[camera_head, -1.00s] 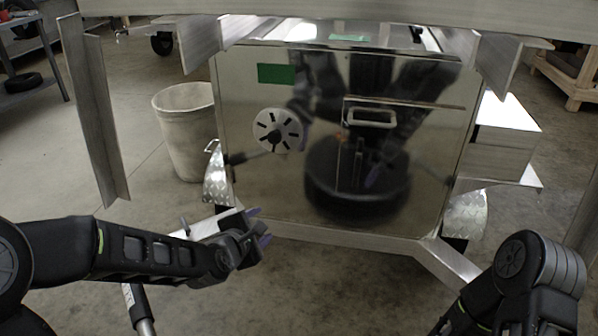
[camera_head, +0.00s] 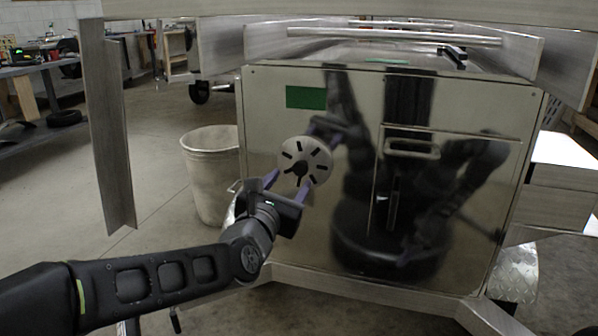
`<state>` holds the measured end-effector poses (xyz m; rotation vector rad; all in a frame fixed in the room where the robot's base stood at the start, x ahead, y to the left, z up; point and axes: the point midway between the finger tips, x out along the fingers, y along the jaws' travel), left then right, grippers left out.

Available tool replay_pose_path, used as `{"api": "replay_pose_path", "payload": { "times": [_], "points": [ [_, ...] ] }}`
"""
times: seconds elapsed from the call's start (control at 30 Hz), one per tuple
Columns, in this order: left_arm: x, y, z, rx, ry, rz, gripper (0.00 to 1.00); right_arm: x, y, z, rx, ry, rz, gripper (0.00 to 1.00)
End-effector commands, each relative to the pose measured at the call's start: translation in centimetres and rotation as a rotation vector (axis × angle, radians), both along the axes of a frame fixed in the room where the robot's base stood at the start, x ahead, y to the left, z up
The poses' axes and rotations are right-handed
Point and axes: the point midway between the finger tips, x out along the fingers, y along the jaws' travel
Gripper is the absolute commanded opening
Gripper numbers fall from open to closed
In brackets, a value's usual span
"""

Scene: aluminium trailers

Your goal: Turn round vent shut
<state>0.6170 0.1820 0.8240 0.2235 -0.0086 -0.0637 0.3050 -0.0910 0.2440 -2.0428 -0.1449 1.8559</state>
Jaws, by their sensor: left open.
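The round vent (camera_head: 305,161) is a pale disc with dark radial slots on the left part of the shiny metal box front (camera_head: 345,240). Dark slots show on it, so it looks at least partly open. My left gripper (camera_head: 288,184) is open, its two purple fingertips spread at the vent's lower left edge. I cannot tell whether the fingers touch the vent. My right gripper is not directly in view; only a mirrored image of my body shows in the box front.
A green patch (camera_head: 306,97) is above the vent. A recessed handle (camera_head: 411,148) is to the right. A pale bin (camera_head: 209,172) stands left of the box, and an upright metal post (camera_head: 109,140) is at the left. Metal beams cross above the box.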

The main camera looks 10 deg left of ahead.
Motion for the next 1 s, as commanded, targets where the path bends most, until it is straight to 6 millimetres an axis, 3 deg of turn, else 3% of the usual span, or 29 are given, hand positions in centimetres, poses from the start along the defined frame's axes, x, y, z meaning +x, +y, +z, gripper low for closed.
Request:
{"api": "replay_pose_path", "payload": {
  "times": [0.43, 0.77, 1.0],
  "points": [
    [6.2, -0.5, -0.1, 0.000, 0.001, -0.002, 0.53, 0.0, 0.0, -0.1, 0.000, 0.000, 0.000, 0.00],
    [6.7, -0.5, -0.1, 0.001, 0.001, -0.001, 0.53, 0.0, 0.0, -0.1, 0.000, 0.000, 0.000, 0.00],
    [6.7, -0.4, -0.1, 0.001, 0.001, -0.001, 0.35, 0.0, 0.0, -0.1, 0.000, 0.000, 0.000, 0.00]
  ]
}}
